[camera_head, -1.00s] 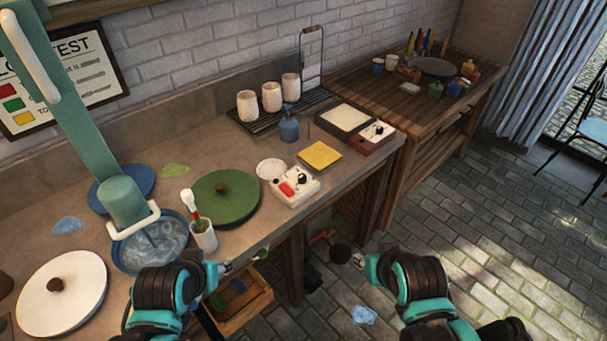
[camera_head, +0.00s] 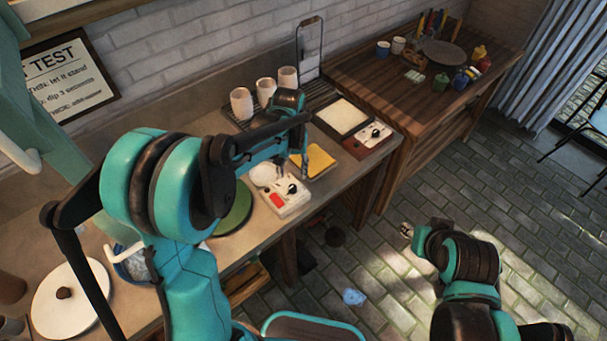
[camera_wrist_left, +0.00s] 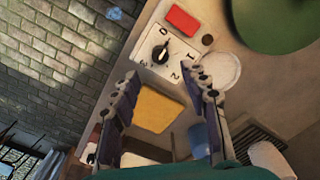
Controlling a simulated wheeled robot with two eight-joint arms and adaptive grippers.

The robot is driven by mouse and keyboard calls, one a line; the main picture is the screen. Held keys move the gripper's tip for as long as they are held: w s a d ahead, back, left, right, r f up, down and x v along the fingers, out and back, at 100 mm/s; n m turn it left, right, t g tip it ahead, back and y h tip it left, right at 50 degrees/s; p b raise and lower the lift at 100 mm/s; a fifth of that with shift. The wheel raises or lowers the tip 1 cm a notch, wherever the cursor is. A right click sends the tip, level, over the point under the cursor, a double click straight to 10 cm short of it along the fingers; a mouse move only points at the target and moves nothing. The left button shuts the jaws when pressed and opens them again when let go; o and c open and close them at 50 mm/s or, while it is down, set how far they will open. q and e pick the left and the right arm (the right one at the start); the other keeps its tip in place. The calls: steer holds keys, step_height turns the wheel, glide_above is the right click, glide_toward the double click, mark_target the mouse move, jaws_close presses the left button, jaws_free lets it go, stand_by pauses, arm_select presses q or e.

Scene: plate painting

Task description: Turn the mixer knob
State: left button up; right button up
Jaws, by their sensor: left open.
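The white control box (camera_head: 287,208) sits near the table's front edge, with a red button (camera_head: 278,200) and a black knob (camera_head: 292,189). In the left wrist view, the knob (camera_wrist_left: 160,53) is on a dial marked with numbers. My left gripper (camera_head: 296,172) is over the table just behind the box, pointing down. In the left wrist view, my left gripper (camera_wrist_left: 168,77) is open and empty, with the knob just beyond the gap between its fingertips. I cannot tell the exact height above the knob. My right gripper (camera_head: 407,230) is over the floor, far from the box; its jaws are unclear.
A yellow sponge-like square (camera_head: 318,160) and a white saucer (camera_head: 264,174) lie close to the box. A brown box with another knob (camera_head: 376,131) stands at the right.

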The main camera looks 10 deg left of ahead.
mark_target(293, 187)
arm_select(q)
step_height(293, 187, down, 8)
steer(key=shift+r+b, duration=0.2)
steer(key=shift+b, duration=1.05)
jaws_close()
